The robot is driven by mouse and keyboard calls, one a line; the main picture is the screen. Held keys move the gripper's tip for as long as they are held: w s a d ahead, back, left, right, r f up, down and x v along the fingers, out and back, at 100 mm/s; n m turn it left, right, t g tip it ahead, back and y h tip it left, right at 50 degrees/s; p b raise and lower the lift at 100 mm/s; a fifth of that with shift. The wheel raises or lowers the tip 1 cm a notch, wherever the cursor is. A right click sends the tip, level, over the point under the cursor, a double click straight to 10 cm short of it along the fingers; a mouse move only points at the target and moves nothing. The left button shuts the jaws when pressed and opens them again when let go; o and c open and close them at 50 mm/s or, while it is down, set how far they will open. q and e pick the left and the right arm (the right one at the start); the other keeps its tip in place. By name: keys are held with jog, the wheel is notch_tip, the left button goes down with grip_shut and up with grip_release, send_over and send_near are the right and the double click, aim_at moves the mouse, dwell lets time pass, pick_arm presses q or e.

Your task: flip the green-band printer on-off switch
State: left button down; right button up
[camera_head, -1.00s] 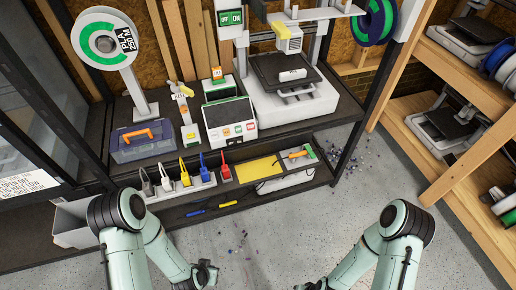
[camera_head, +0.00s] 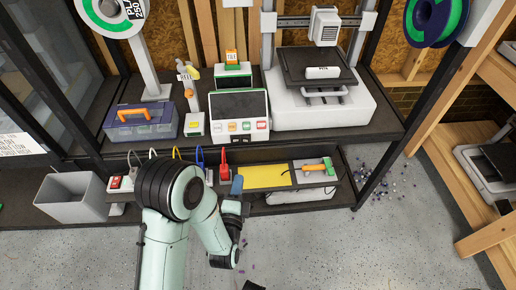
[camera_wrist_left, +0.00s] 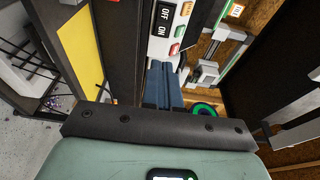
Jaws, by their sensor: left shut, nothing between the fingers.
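The green-band printer (camera_head: 345,105) stands at the back right of the bench, with a white base and dark bed. The white console (camera_head: 215,118) with a green edge is left of it, with a row of coloured buttons. Black OFF and ON labels show on the console's lower front, also in the left wrist view (camera_wrist_left: 160,28). A dark shape at the bottom edge may be my right gripper.
A grey bin (camera_head: 70,205) is at left. A blue toolbox (camera_head: 140,128) is on the bench.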

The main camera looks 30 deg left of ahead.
aim_at(247, 141)
pick_arm(q)
jog(key=shift+s, duration=0.1)
